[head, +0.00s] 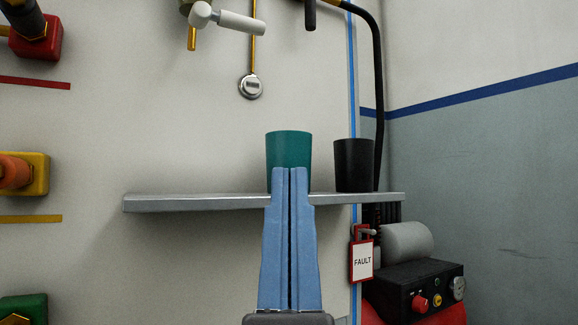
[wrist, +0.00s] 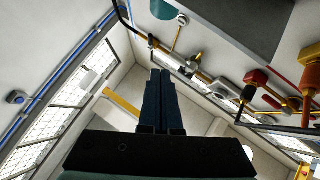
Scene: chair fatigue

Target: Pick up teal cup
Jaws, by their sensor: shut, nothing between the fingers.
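The teal cup (head: 288,147) stands upright on the grey shelf (head: 170,202) in the head view. My gripper (head: 290,170) is in front of the cup in that view, with its blue fingers pointing up and pressed together, empty. The fingers hide the lower part of the cup. I cannot tell how far apart the fingertips and the cup are.
A black cup (head: 353,165) stands on the shelf right of the teal one. A red FAULT tag (head: 362,258) and a compressor (head: 420,290) are below right. Valves line the left, with a red one (head: 35,38) at the top. The shelf's left part is clear.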

